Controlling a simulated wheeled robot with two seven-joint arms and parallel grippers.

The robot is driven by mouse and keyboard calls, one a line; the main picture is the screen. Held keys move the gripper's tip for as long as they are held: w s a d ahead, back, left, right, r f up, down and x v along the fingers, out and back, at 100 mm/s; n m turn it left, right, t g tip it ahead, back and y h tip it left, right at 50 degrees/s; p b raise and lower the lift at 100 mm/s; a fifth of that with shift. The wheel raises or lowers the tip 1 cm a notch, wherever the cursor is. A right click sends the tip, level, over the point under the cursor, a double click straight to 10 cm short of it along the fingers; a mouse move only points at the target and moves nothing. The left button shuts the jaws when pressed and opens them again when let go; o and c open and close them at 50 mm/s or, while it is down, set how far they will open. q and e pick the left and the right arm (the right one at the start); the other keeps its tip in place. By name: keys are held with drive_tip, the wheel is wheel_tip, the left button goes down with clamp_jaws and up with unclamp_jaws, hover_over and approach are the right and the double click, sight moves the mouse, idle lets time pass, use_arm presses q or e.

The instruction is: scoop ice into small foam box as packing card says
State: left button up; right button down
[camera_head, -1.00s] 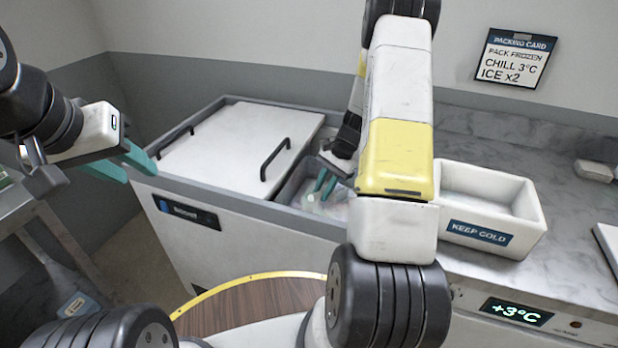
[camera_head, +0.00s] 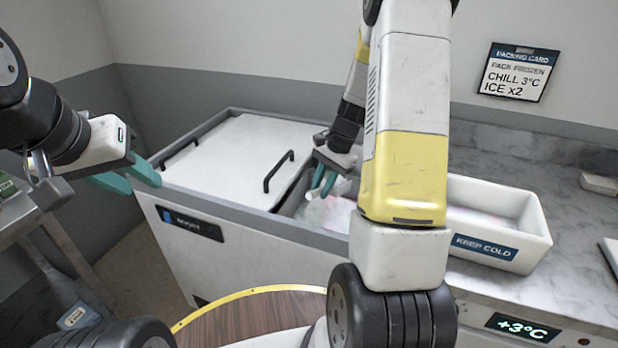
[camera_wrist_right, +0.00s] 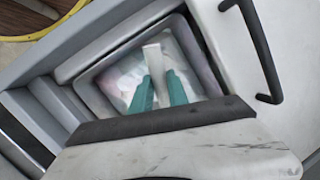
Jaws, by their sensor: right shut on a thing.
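The packing card (camera_head: 519,72) on the back wall reads "CHILL 3°C" and "ICE x2". The white foam box (camera_head: 525,248), labelled "KEEP COLD", stands on the counter, partly hidden by my right arm. A pale, faintly pinkish patch shows inside it. My right gripper (camera_head: 323,184) is over the open part of the ice bin (camera_head: 225,216). In the right wrist view its teal fingers (camera_wrist_right: 158,92) are shut on a white piece, apparently the scoop (camera_wrist_right: 153,60), above pale ice (camera_wrist_right: 125,82). Whether the scoop holds ice is unclear. My left gripper (camera_head: 130,178) is open and empty, left of the bin.
A white lid (camera_head: 225,155) with dark handles (camera_head: 279,170) covers the left of the bin. The counter display (camera_head: 522,327) reads "+3°C". A round wooden top (camera_head: 265,318) is in front.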

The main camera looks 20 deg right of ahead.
drive_tip(key=shift+t+h, duration=0.5)
drive_tip(key=shift+h, duration=0.2)
drive_tip(key=shift+s+a+r, duration=0.3)
drive_tip(key=shift+a+r, duration=0.1)
drive_tip(key=shift+r, duration=1.05)
drive_tip(key=shift+s+a+r, duration=0.25)
drive_tip(key=shift+a+r, duration=0.1)
drive_tip(key=shift+r, duration=1.1)
drive_tip(key=shift+s+a+r, duration=0.3)
drive_tip(key=shift+a+r, duration=0.1)
drive_tip(key=shift+r, duration=1.05)
drive_tip(key=shift+r, duration=0.1)
